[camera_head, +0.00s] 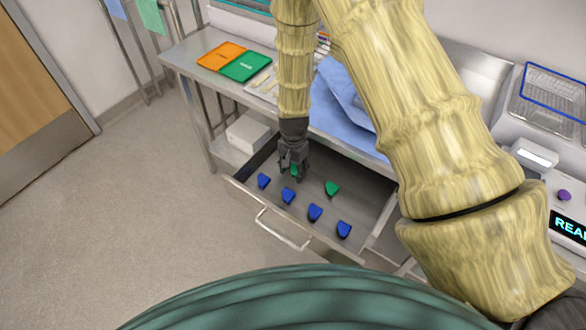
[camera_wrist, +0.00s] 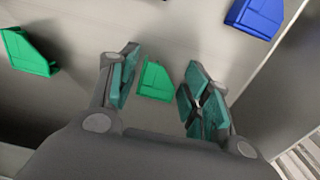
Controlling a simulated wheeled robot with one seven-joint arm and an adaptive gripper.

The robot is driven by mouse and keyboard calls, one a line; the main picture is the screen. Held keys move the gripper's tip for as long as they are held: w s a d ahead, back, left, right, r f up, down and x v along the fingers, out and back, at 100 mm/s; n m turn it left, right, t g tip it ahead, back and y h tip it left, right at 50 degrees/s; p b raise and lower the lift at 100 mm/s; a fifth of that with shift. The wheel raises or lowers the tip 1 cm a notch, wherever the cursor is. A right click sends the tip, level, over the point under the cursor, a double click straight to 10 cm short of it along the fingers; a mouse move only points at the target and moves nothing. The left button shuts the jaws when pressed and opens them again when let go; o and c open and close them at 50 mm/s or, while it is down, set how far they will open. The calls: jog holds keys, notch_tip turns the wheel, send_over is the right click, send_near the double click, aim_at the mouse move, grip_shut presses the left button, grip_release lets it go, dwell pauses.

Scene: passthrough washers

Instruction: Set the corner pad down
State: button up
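My gripper (camera_head: 293,168) is down inside the open drawer. In the wrist view its two fingers (camera_wrist: 165,88) are apart. A green corner pad (camera_wrist: 155,81) lies between them, with a gap showing on each side. It seems to rest on the drawer floor. In the head view this pad (camera_head: 294,171) is partly hidden by the fingers. A second green corner pad (camera_head: 332,188) lies to the right in the drawer and shows at the left of the wrist view (camera_wrist: 28,52).
Several blue pads (camera_head: 315,212) lie in a row near the drawer's front, one at upper right in the wrist view (camera_wrist: 257,15). The drawer (camera_head: 270,219) is pulled out below a metal table. On the table are an orange tray (camera_head: 221,56), a green tray (camera_head: 246,66) and blue cloth (camera_head: 345,108).

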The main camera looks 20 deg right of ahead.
jog(key=shift+r, duration=0.1)
notch_tip(320, 180, up, 12)
jog(key=b, duration=0.3)
dwell(0.9)
jog(key=shift+c, duration=0.2)
dwell(1.0)
